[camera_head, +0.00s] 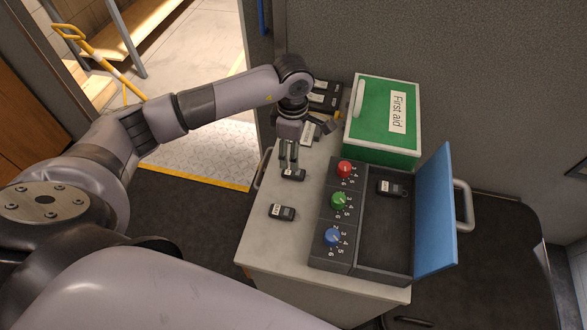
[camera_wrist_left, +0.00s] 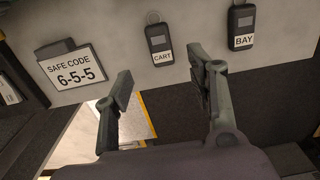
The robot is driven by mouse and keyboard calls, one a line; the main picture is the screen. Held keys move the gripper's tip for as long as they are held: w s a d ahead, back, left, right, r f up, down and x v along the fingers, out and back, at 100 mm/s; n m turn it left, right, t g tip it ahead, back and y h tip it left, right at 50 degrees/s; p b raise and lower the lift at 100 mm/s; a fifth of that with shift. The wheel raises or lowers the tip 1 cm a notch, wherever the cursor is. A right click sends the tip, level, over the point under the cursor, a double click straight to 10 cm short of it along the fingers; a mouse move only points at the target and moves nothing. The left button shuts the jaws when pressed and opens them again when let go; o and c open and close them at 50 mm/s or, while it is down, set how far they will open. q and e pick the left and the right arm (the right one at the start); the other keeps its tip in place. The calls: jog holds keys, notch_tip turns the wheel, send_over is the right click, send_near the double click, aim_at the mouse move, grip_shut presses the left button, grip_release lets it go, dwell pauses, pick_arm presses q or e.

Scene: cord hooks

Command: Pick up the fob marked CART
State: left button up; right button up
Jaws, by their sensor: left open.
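The fob marked CART (camera_wrist_left: 161,44) is a small dark fob with a grey window and a white label. It lies on the pale cabinet top and shows in the head view (camera_head: 293,174) just below my left fingertips. My left gripper (camera_head: 288,156) is open and empty. In the left wrist view, the CART fob lies beyond the gap between the open fingers (camera_wrist_left: 161,78), apart from them. A similar fob marked BAY (camera_wrist_left: 242,30) lies to its right there, and nearer the front in the head view (camera_head: 282,212). My right gripper is not in view.
A card reading SAFE CODE 6-5-5 (camera_wrist_left: 75,66) lies beside the CART fob. An open dark box (camera_head: 340,222) with three dials and a raised blue lid (camera_head: 435,215) holds another fob (camera_head: 390,188). A green first aid box (camera_head: 380,115) stands behind.

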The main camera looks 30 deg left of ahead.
aim_at(293, 172)
pick_arm(q)
notch_tip(293, 172, down, 3)
jog(key=shift+d+r, duration=0.1)
jog(key=shift+r, duration=0.1)
jog(key=shift+f+p, duration=0.25)
jog(key=shift+p, duration=0.2)
notch_tip(293, 172, down, 4)
jog(key=shift+r+p, duration=0.2)
jog(key=shift+p, duration=0.65)
jog(key=shift+f, duration=0.6)
jog(key=c, duration=1.1)
